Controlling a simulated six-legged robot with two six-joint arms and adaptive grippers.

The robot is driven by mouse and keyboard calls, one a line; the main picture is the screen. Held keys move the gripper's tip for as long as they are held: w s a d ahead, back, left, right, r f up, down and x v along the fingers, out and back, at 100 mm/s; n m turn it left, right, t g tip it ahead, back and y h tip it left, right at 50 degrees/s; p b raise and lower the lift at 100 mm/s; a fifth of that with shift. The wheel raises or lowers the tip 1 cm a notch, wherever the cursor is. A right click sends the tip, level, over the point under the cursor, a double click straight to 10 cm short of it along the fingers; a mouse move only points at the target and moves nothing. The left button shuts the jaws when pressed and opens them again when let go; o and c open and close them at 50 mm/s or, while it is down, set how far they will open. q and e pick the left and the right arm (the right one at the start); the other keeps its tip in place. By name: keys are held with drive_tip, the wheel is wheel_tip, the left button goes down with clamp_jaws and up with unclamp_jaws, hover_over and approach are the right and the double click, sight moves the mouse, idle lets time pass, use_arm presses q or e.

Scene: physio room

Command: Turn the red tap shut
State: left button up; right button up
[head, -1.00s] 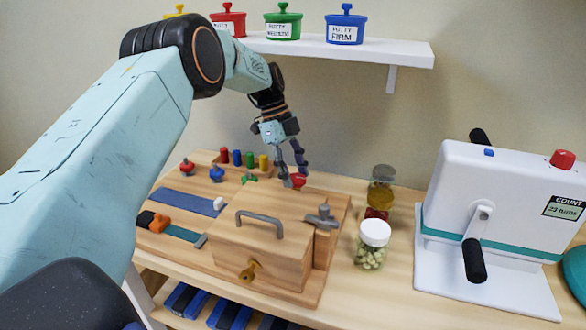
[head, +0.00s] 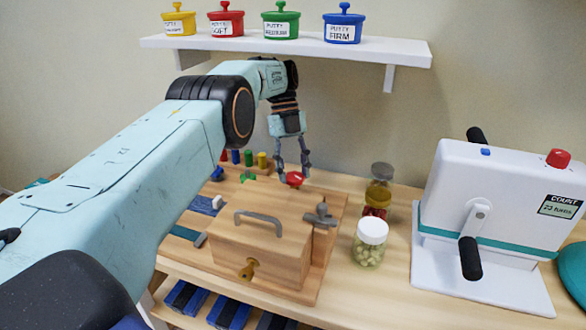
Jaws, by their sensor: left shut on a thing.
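The red tap (head: 292,179) sits on the wooden activity board (head: 330,235), near its back edge and behind the wooden box. My left gripper (head: 293,174) reaches down from above with its two fingers on either side of the tap. It is shut on the tap, and the fingers cover part of it. My right gripper is not in view.
The wooden box (head: 262,250) with a grey handle and a grey tap (head: 321,216) stand in front. A white-lidded jar (head: 371,242) and an amber jar (head: 379,190) are to the right, beside a white crank machine (head: 500,200). A shelf (head: 400,56) with putty pots hangs above.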

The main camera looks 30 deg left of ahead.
use_arm(q)
drive_tip(key=shift+d+f, duration=0.1)
drive_tip(key=shift+f, duration=0.05)
drive_tip(key=o, duration=1.1)
drive_tip(key=shift+o, duration=0.2)
